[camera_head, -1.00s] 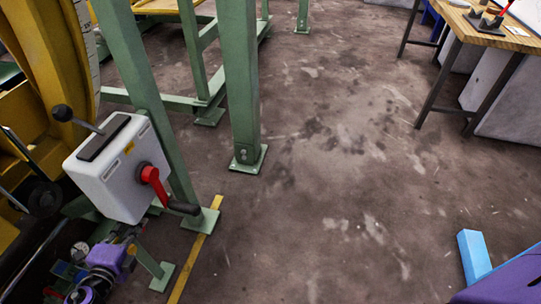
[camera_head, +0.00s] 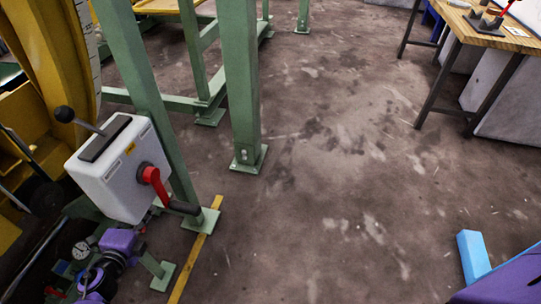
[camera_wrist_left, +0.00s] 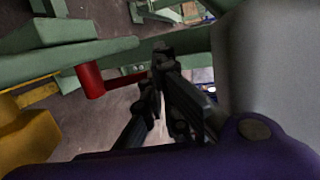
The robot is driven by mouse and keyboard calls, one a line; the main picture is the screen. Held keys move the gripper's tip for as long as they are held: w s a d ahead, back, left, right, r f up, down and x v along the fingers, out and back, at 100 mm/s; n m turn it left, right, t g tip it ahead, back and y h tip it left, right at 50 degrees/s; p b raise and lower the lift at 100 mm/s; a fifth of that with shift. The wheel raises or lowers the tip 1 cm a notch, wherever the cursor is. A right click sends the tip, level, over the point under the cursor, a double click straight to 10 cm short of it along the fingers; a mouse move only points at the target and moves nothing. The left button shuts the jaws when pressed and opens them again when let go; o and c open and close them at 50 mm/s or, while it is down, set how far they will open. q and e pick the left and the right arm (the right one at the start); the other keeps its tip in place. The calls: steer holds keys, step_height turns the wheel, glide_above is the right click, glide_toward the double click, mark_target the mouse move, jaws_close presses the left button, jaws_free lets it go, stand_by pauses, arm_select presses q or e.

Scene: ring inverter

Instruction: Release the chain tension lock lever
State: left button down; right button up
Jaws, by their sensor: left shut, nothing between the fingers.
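A red-ended lever (camera_wrist_left: 92,80) with a thin red rod shows in the left wrist view; the rod runs right, towards my fingers. I cannot tell whether they touch. My left gripper (camera_wrist_left: 158,75) is shut and empty. In the head view my purple left wrist (camera_head: 118,240) is low at the left, just below the white control box (camera_head: 120,175), and the fingertips are mostly hidden there. The box carries a red rotary handle (camera_head: 152,180) with a black grip and, behind it, a black ball-knob lever (camera_head: 66,114). My right gripper is out of view.
Green frame posts (camera_head: 245,80) stand beside and behind the box. The yellow machine body (camera_head: 50,60) is at the far left. A yellow floor line (camera_head: 195,262) runs near the post foot. Floor is clear in the middle; a wooden workbench (camera_head: 490,32) stands at upper right.

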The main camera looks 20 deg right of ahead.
arm_select(q)
steer(key=shift+w, duration=0.1)
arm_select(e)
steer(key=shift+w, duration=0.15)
arm_select(q)
steer(key=v, duration=1.2)
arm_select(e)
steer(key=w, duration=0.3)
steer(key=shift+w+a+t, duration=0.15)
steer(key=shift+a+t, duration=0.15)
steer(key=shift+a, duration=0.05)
